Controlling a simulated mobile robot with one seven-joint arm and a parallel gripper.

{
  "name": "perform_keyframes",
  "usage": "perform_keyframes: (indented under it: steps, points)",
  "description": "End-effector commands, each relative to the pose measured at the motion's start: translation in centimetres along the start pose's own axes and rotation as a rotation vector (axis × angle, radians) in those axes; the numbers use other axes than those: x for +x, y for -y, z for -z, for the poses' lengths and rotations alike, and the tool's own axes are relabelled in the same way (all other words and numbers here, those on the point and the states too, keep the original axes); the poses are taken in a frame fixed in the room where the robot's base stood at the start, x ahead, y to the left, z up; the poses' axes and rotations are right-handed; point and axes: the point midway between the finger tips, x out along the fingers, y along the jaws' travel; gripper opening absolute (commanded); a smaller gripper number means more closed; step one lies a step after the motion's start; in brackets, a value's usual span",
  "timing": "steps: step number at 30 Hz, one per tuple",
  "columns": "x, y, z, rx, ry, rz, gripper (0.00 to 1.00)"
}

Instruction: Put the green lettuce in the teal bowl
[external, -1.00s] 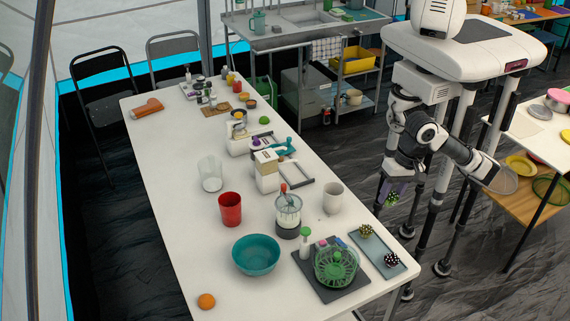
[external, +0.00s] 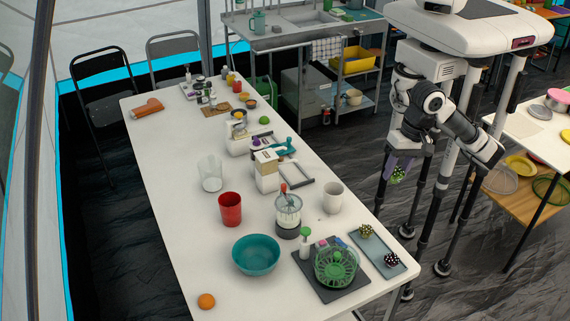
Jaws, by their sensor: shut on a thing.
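The fingers are small in this view and partly hidden by the lettuce. The teal bowl (external: 256,256) stands upright on the near part of the table, toward its left side. The bowl looks empty. My gripper is well to the right of the bowl and farther back.
A green basket (external: 336,266), a red cup (external: 230,209) and an orange (external: 206,301) are near the bowl.

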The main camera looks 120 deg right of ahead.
Motion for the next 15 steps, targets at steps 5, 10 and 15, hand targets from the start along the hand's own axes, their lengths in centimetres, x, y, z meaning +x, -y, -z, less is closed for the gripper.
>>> perform_keyframes:
  steps: [5, 10, 15]
  points:
    - [0.1, 1.2, -0.2, 0.010, -0.004, 0.000, 0.14]
    - [1.1, 6.2, -0.7, 0.049, -0.017, -0.001, 0.14]
    - [3.8, 13.4, -0.9, 0.105, -0.032, -0.003, 0.14]
